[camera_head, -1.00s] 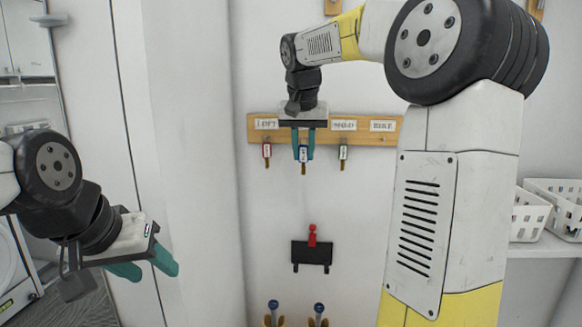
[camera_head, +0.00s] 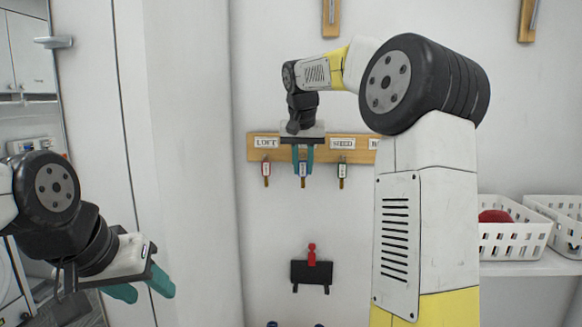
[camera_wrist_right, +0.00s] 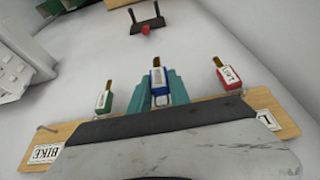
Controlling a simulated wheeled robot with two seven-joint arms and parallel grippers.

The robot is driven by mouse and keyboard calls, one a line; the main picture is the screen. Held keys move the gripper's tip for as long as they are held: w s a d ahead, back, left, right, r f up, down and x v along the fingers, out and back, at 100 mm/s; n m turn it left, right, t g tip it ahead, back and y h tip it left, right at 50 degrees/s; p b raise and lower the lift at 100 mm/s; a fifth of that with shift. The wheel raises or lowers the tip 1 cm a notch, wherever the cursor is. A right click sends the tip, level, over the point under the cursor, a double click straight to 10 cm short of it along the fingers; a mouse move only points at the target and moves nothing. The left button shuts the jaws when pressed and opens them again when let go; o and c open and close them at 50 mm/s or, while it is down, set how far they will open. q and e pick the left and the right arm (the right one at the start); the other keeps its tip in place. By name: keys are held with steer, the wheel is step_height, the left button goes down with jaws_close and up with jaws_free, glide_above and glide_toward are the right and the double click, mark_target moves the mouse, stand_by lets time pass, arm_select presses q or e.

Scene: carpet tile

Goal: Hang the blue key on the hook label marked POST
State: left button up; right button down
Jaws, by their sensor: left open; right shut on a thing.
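The blue key (camera_head: 303,170) is between the teal fingers of my right gripper (camera_head: 303,161), which is shut on it in front of the wooden hook board (camera_head: 257,152). In the right wrist view the blue key (camera_wrist_right: 158,82) has a white tag and brass tip, held between the fingers. Whether it touches a hook is hidden. I read labels like LOFT (camera_head: 266,142) and SHED (camera_head: 342,143). No POST label is readable; my right gripper covers the board between those two. My left gripper (camera_head: 141,287) is open and empty at the lower left.
A red key (camera_head: 266,170) and a green key (camera_head: 342,171) hang close on either side. The BIKE label (camera_wrist_right: 46,153) has a bare hook (camera_wrist_right: 46,128) near it. A black wall rack (camera_head: 311,272) with a red item is below. White baskets (camera_head: 512,240) stand at right.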

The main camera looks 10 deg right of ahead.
steer(key=shift+w+d+f, duration=0.1)
steer(key=shift+w+d, duration=0.1)
steer(key=shift+w, duration=0.45)
steer(key=shift+w+d+f, duration=0.1)
steer(key=shift+w+d, duration=0.05)
steer(key=shift+w, duration=0.45)
steer(key=shift+w+d+f, duration=0.2)
steer(key=shift+w+f, duration=0.1)
steer(key=shift+w, duration=0.25)
steer(key=c, duration=1.1)
jaws_free()
steer(key=shift+c, duration=0.2)
